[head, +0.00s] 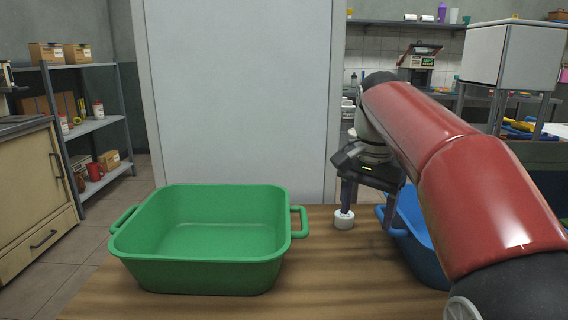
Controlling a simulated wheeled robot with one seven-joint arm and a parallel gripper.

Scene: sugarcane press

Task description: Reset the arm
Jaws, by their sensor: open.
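My red arm reaches in from the right side of the head view. My gripper (368,213) hangs at its end, pointing down, with its fingers apart. One finger is just above or behind a small white round object (344,220) on the table; I cannot tell whether they touch. The other finger is by the left edge of a blue bin (402,232). Nothing shows between the fingers. My arm hides much of the blue bin.
An empty green bin (200,270) with side handles stands on the wooden table (320,285) at the left. A pale panel (238,95) rises behind the table. Shelves (95,125) stand at the far left. The table front between the bins is clear.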

